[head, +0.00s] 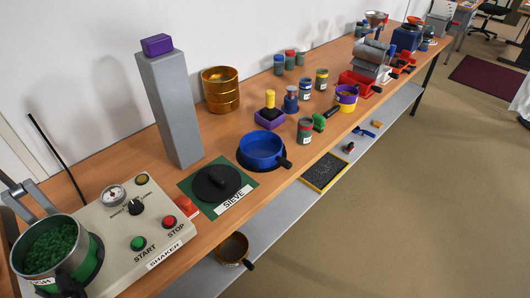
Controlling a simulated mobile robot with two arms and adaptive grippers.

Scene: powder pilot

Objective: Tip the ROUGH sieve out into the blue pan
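The rough sieve (58,250) is a round metal vessel at the lower left, filled with green granules (50,248). It sits on the shaker, and its label is partly cut off, with only the end of the word readable. A dark handle sticks out at its front. The blue pan (262,146) sits upright in the middle of the bench, with a dark handle to the right. No contents can be made out in it. Neither of my grippers can be made out in view.
The shaker panel (140,222) has a gauge, knob and buttons. A black lid (217,182) lies on the green SIEVE mat (188,186) between shaker and blue pan. A tall grey column (172,110) and brass sieves (220,92) stand behind. A jar (305,131) stands right of the pan.

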